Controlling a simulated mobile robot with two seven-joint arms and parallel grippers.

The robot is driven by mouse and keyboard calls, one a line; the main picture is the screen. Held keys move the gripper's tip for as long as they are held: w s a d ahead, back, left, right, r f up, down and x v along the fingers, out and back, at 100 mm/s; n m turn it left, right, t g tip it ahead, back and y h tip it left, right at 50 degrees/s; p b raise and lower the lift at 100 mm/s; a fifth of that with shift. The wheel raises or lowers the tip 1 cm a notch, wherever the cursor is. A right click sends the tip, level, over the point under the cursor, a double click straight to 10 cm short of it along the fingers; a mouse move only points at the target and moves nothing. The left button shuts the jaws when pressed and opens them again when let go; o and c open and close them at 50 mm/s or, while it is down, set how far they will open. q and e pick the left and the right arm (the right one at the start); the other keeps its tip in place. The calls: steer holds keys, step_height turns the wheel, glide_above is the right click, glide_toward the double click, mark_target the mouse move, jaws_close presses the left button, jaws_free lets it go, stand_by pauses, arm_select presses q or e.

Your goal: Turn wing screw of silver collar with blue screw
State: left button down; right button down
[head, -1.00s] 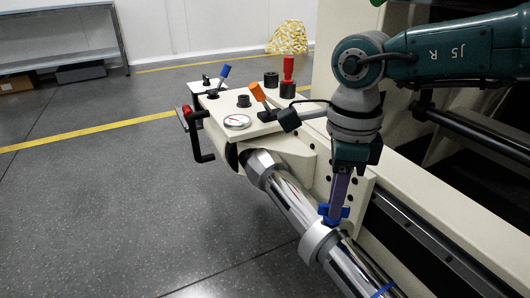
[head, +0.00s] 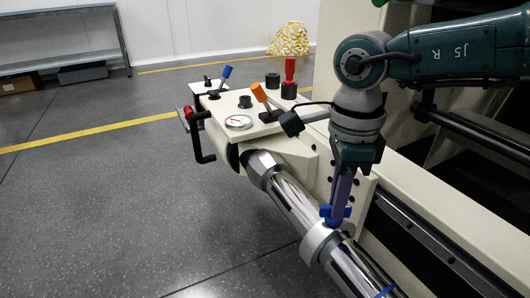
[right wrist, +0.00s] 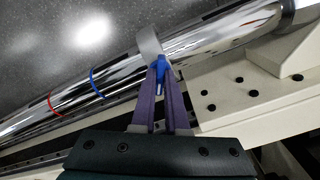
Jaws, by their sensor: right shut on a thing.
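The silver collar (head: 318,242) sits around the shiny chrome shaft (head: 291,205). Its blue wing screw (head: 327,213) stands on the collar's upper side. My right gripper (head: 335,214) points down from above, its purple fingers shut on the blue wing screw. In the right wrist view the collar (right wrist: 148,43) is a pale band around the shaft, and the blue screw (right wrist: 160,68) shows between the fingertips of my right gripper (right wrist: 160,75). The fingers hide part of the screw. My left gripper is not in view.
A cream control box with an orange lever (head: 259,92), a red knob (head: 291,68) and a gauge (head: 238,122) stands behind the shaft. A blue ring (right wrist: 96,83) and a red ring (right wrist: 53,104) mark the shaft. Open floor lies to the left.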

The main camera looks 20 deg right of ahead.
steer(key=c, duration=0.9)
jaws_free()
step_height(320, 180, up, 10)
steer(key=p, duration=0.5)
